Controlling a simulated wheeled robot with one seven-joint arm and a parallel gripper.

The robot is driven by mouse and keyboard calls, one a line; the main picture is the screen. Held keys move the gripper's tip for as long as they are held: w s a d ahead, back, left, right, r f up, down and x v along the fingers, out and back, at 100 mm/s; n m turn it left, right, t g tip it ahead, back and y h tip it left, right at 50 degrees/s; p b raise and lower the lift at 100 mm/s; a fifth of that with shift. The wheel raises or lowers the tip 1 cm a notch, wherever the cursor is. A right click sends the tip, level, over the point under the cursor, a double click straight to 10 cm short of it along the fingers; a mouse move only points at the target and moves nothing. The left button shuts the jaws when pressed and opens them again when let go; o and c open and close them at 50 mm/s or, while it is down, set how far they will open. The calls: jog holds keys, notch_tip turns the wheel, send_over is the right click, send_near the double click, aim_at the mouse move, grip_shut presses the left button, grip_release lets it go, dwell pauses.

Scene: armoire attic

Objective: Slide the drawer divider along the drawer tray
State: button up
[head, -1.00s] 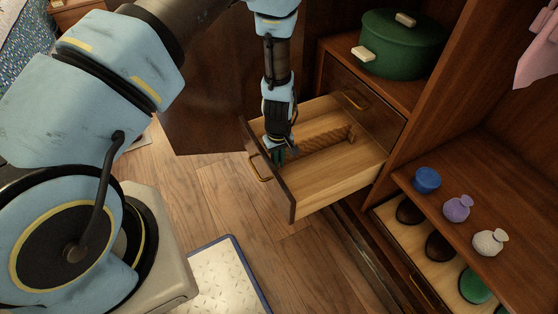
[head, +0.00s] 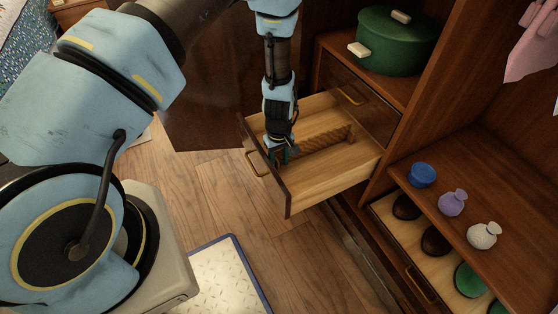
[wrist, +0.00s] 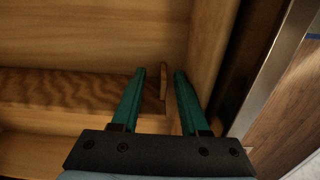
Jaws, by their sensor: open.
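The drawer tray (head: 318,181) is a pale wooden drawer pulled out of the cabinet, with a dark front and a brass handle. The drawer divider (head: 325,137) is a brown wooden bar with wavy grain lying across the tray. In the wrist view the divider (wrist: 75,88) ends at a thin upright end plate (wrist: 164,82). My gripper (head: 285,157) is down inside the tray at the divider's end near the drawer front. In the wrist view its two green fingers (wrist: 160,76) are open, with the end plate between their tips. Contact cannot be told.
A green lidded pot (head: 391,45) stands on the cabinet above the drawer. Another open drawer below holds several dark and green oval items.

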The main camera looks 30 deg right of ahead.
jog(key=shift+r, duration=0.1)
notch_tip(320, 180, up, 11)
dwell(0.5)
jog(key=shift+f, duration=0.2)
jog(key=w+a+r, duration=0.5)
jog(key=a+r, duration=0.2)
jog(key=w+a+r, duration=0.4)
jog(key=a+r, duration=0.3)
jog(key=r, duration=0.1)
jog(key=s+a+r+t, duration=0.1)
jog(key=a+r, duration=0.3)
jog(key=a, duration=0.3)
jog(key=s+a+r, duration=0.1)
jog(key=a+r, duration=0.2)
jog(key=a, duration=0.3)
jog(key=s+a+r+t, duration=0.1)
jog(key=s+a+r, duration=0.1)
jog(key=a+r, duration=0.35)
notch_tip(320, 180, up, 14)
jog(key=a+p, duration=0.2)
jog(key=p, duration=1.3)
jog(key=shift+f, duration=0.15)
